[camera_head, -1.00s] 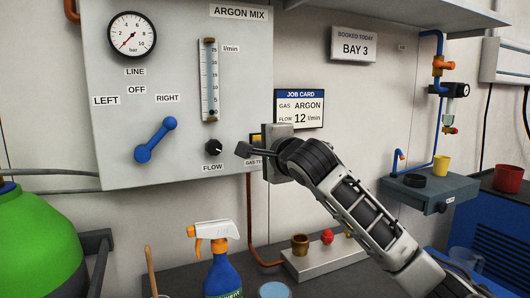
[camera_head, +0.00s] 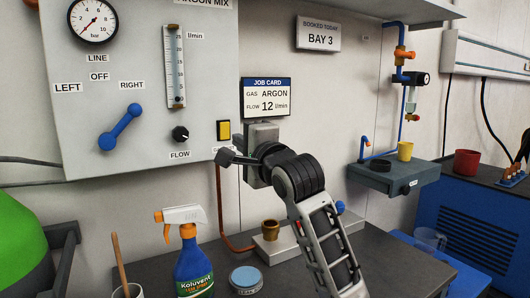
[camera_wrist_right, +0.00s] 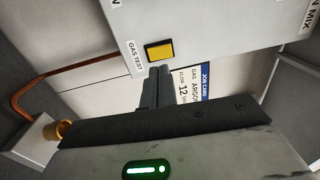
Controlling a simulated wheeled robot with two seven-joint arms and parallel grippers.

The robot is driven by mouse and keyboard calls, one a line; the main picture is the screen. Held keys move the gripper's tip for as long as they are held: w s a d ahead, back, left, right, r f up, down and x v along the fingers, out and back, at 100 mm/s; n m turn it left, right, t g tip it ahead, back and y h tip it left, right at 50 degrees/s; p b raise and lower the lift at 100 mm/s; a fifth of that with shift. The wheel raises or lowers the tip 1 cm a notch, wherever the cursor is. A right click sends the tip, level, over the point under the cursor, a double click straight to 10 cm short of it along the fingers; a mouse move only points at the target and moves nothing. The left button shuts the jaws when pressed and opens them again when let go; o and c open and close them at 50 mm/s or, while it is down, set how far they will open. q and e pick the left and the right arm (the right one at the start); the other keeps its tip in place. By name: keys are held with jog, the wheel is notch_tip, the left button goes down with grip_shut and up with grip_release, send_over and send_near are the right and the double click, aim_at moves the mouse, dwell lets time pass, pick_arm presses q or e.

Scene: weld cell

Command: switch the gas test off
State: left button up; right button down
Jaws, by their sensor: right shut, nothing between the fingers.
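The gas test switch is a yellow square button (camera_head: 223,131) in a dark frame at the lower right of the grey gas panel (camera_head: 90,160). It shows again in the right wrist view (camera_wrist_right: 159,51) beside its GAS TEST label. My right gripper (camera_head: 222,157) is shut and empty, just below the button in the head view, covering most of the label there. In the wrist view its dark fingers (camera_wrist_right: 156,80) end close to the button, seemingly apart from it. Whether the button is pressed in, I cannot tell. My left gripper is out of view.
The panel also carries a blue lever (camera_head: 120,127), a black FLOW knob (camera_head: 180,133), a flow tube (camera_head: 175,65) and a pressure gauge (camera_head: 93,20). A job card (camera_head: 267,98) hangs right of the button. A spray bottle (camera_head: 193,262) and a blue tin (camera_head: 246,280) stand on the bench below.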

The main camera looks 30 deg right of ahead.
jog(key=s+f, duration=0.1)
jog(key=s, duration=0.6)
jog(key=shift+s+a+b, duration=0.25)
jog(key=shift+s+b, duration=0.05)
jog(key=shift+r, duration=0.15)
